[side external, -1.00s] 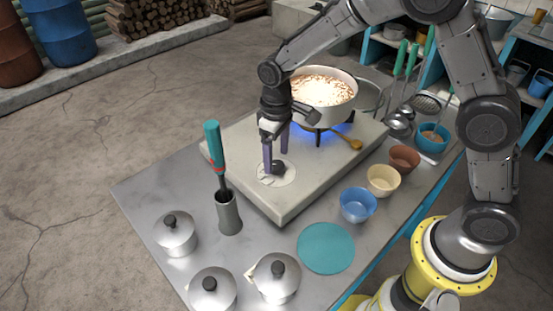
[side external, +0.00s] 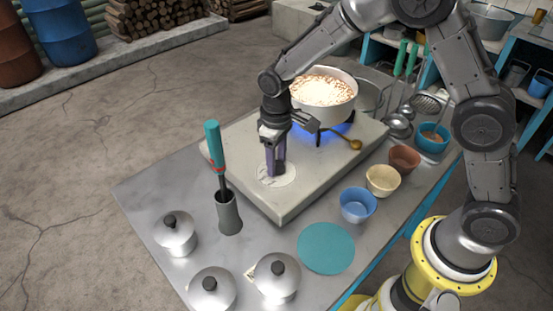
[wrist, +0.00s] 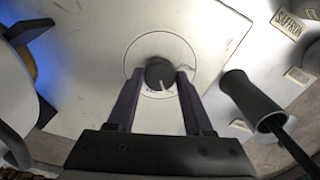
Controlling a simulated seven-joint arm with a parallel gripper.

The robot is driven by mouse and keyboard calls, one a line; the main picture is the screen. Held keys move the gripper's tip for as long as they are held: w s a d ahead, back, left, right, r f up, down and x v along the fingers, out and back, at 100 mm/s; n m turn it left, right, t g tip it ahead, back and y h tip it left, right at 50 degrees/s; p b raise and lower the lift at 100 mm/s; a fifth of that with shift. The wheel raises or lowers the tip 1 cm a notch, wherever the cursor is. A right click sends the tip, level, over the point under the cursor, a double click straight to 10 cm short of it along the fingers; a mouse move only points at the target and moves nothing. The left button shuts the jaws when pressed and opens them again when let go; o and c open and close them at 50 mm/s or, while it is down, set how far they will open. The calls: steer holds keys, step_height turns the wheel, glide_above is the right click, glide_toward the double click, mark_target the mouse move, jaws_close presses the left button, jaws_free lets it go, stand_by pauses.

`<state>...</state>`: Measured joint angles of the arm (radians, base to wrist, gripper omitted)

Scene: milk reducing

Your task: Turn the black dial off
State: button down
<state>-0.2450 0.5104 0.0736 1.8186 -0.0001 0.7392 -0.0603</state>
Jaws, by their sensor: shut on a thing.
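The black dial (wrist: 159,74) sits in the middle of a round white plate on the stove top, with a pale pointer mark towards the bottom of the wrist view. My gripper (wrist: 157,82) is shut on the dial, one purple finger on each side. In the side view my gripper (side external: 276,172) points down at the white round plate (side external: 290,178), and its fingers hide the dial. The stove (side external: 285,205) is a pale slab; a blue flame (side external: 318,136) burns under the white pot (side external: 330,112), which holds a pale, lumpy food.
A grey holder (side external: 228,215) with a teal-handled tool (side external: 213,145) stands left of the stove. Several lidded metal pots stand in front. Bowls, a blue one (side external: 358,204) among them, line the right side. A teal disc (side external: 326,248) lies flat on the table.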

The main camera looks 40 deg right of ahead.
mark_target(277, 165)
steer(key=shift+m, duration=0.4)
steer(key=m, duration=0.3)
steer(key=shift+m, duration=2.1)
steer(key=shift+r, duration=0.1)
steer(key=shift+c, duration=1.5)
jaws_free()
step_height(277, 165, up, 14)
